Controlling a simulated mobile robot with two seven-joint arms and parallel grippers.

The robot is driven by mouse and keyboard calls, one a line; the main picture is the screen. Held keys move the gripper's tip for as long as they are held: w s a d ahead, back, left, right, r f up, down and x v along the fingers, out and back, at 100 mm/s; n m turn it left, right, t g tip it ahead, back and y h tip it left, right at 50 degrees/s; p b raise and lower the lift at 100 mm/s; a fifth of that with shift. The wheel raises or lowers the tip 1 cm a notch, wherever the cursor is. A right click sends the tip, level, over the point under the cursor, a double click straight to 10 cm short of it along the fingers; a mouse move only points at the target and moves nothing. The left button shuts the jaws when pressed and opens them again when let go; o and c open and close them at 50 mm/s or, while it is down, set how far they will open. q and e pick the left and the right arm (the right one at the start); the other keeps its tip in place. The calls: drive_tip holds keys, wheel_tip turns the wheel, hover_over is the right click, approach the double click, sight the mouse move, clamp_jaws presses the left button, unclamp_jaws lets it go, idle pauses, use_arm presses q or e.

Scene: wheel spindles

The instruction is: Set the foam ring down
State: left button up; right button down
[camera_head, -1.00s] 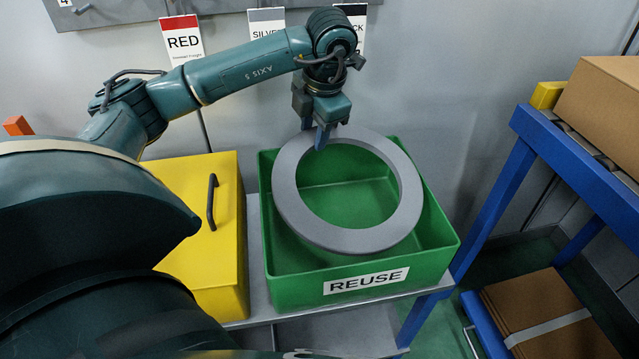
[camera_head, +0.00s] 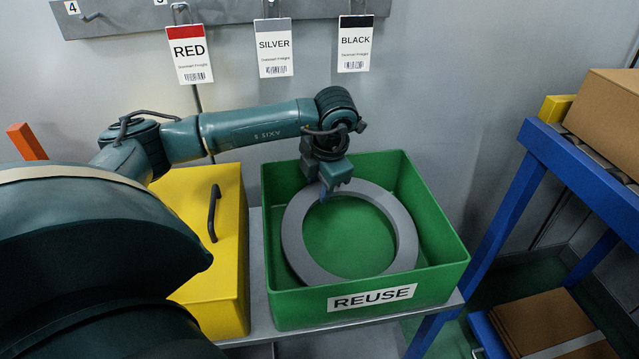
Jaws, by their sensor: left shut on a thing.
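The grey foam ring (camera_head: 408,235) is inside the green box labelled REUSE (camera_head: 440,215). It looks roughly flat and low, near the box floor; whether it touches the floor I cannot tell. My left gripper (camera_head: 327,194) reaches down into the box from the back left and is shut on the ring's back rim. Its fingertips are partly hidden by the gripper body and small in view. My right gripper is not in view.
A yellow box with a black handle (camera_head: 243,240) stands left of the green box on a grey shelf. A blue rack (camera_head: 510,190) with cardboard boxes (camera_head: 610,115) stands at the right. RED, SILVER and BLACK tags (camera_head: 355,45) hang on the wall behind.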

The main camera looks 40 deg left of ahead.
use_arm(q)
drive_tip(key=shift+f, duration=0.15)
drive_tip(key=o, duration=0.7)
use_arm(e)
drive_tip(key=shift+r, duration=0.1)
use_arm(q)
drive_tip(key=p+v, duration=0.3)
drive_tip(key=v, duration=0.9)
drive_tip(key=shift+d+r, duration=0.1)
drive_tip(key=shift+r, duration=0.1)
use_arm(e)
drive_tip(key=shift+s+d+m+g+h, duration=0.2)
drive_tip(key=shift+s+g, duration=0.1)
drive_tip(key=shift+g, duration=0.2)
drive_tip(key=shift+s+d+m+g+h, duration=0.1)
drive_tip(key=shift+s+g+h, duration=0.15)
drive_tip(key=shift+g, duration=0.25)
